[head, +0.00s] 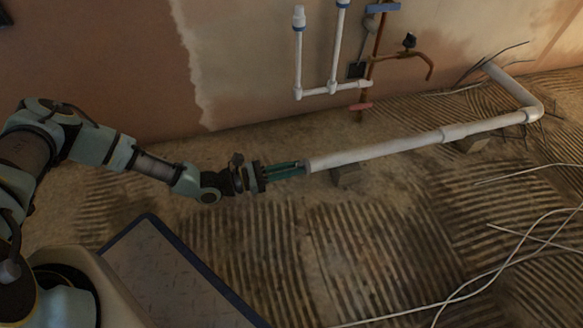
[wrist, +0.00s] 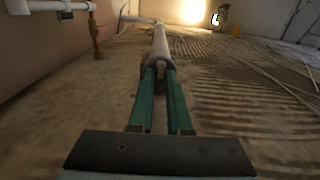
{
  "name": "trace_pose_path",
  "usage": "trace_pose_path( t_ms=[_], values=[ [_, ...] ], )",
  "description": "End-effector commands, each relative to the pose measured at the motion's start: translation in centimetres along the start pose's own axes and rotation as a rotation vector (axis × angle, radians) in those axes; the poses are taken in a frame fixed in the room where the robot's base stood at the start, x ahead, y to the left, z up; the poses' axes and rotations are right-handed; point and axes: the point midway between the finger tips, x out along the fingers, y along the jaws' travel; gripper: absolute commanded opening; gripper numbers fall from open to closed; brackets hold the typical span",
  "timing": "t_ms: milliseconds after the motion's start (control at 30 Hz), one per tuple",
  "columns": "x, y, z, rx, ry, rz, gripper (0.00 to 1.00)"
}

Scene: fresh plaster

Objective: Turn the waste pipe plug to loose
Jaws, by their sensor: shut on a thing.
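The white waste pipe (head: 390,149) lies low along the floor, its near end facing my gripper (head: 301,167). In the wrist view the pipe (wrist: 160,45) runs straight away from me. My gripper's green fingers (wrist: 160,72) reach the pipe's near end. In the head view the fingers hide the plug. I cannot tell from its look how tight or loose it sits.
Wood blocks (head: 345,175) support the pipe. White supply pipes (head: 333,88) and a copper pipe with a tap (head: 412,55) are on the wall behind. Loose cables (head: 490,258) lie on the ridged floor at right. The floor in front of the pipe is mostly clear.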

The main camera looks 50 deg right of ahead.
Motion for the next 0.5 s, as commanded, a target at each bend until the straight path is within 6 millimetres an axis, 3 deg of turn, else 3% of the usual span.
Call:
trace_pose_path(
  t_ms=[267,500],
  values=[
    [-0.01,0.0,0.08,-0.053,0.0,0.0,0.0],
    [-0.01,0.08,0.13,-0.209,0.001,0.001,0.0]
  ],
)
